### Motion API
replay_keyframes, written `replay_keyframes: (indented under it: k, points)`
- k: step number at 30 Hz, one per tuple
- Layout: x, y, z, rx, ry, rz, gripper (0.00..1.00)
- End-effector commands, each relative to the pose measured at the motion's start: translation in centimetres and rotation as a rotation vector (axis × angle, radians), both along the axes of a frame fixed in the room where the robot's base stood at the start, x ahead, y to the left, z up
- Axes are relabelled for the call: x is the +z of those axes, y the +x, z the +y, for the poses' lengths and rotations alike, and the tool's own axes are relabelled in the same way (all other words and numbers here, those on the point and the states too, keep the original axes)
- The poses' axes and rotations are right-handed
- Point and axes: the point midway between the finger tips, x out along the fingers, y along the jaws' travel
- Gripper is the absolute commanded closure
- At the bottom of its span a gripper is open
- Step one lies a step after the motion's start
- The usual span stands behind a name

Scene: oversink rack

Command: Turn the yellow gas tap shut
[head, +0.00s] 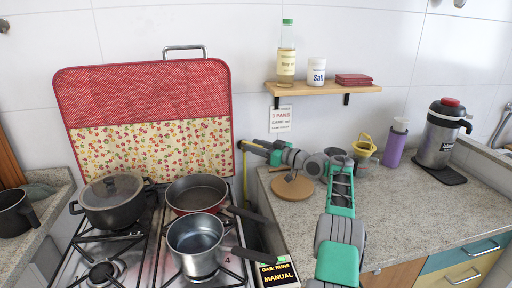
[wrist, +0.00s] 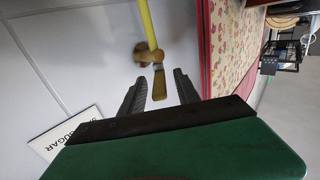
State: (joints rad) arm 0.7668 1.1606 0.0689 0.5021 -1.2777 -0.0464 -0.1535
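The gas tap (wrist: 147,54) shows in the wrist view as a small brass-coloured body on the end of a thin yellow pipe (wrist: 147,22). Its flat yellow-brown handle (wrist: 159,84) points from the body toward my gripper, roughly in line with the pipe. My gripper (wrist: 158,88) is open, with the handle in the gap between its two dark fingers. I see no clear contact with either finger. In the head view my gripper (head: 243,146) reaches to the wall right of the red cover, above the yellow pipe (head: 245,178); the tap is hidden there.
A red patterned cover (head: 150,115) stands behind the hob, close to my gripper. Pans (head: 196,193) and a pot (head: 112,195) sit on the hob. A wall sign (head: 280,119) and a shelf (head: 322,88) are near my arm. A round board (head: 293,187) lies below it.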

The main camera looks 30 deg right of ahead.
Motion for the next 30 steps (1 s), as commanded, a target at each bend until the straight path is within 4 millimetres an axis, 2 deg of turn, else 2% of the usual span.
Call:
replay_keyframes:
  k: [5, 12, 16, 25, 26, 28, 29, 30]
  points:
    - [0.0, -0.6, -0.5, -0.003, -0.001, 0.0, 0.62]
    - [-0.1, -4.7, -2.8, -0.005, 0.001, 0.0, 0.62]
    - [-0.1, -6.4, -3.7, -0.004, 0.0, 0.0, 0.62]
    - [0.0, -6.9, -3.9, -0.001, 0.0, 0.0, 0.62]
    - [0.0, -6.9, -3.9, -0.001, 0.0, 0.0, 0.64]
    - [1.0, -7.0, -3.9, -0.003, -0.012, -0.01, 0.7]
    - [2.1, -7.1, -3.9, -0.004, -0.024, -0.02, 0.72]
    - [3.9, -7.4, -3.7, -0.005, -0.048, -0.038, 0.76]
